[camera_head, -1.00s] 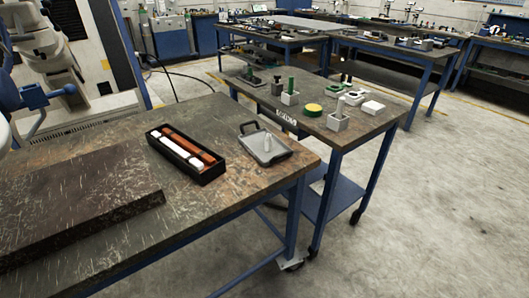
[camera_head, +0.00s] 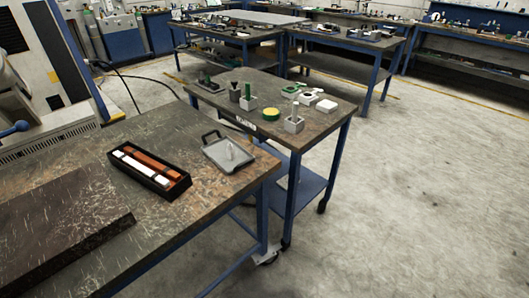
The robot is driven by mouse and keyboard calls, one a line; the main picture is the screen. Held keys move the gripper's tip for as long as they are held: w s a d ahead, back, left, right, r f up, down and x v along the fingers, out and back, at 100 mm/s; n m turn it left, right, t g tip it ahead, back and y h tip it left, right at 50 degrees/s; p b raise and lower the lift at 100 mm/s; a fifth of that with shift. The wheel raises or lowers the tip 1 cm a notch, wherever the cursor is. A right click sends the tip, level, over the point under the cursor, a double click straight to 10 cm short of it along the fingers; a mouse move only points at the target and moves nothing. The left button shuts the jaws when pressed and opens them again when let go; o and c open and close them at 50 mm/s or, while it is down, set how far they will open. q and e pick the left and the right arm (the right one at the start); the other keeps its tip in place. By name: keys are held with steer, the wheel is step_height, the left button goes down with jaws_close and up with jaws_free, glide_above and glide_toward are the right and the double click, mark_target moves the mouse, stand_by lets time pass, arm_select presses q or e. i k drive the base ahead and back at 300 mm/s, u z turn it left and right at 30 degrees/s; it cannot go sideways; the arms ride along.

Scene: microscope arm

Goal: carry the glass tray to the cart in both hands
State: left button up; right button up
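A grey tray (camera_head: 216,154) with a dark handle at its back left lies flat on the near workbench (camera_head: 100,170), close to the bench's right end. A small pale, clear-looking piece (camera_head: 230,150) stands on the tray; I cannot tell exactly what it is. A wheeled table with a blue lower shelf, which looks like the cart (camera_head: 325,121), stands just behind and to the right of the bench. Neither of my grippers shows in the head view.
A black box (camera_head: 150,172) with orange and white bars lies left of the tray. A dark slab (camera_head: 60,225) covers the bench's front left. The cart top holds a yellow-green disc (camera_head: 271,114), white pieces (camera_head: 326,106) and several small stands. Bare floor (camera_head: 420,200) lies right.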

mark_target(263, 82)
steer(key=z, duration=1.2)
steer(key=i, duration=2.55)
steer(key=u, duration=3.65)
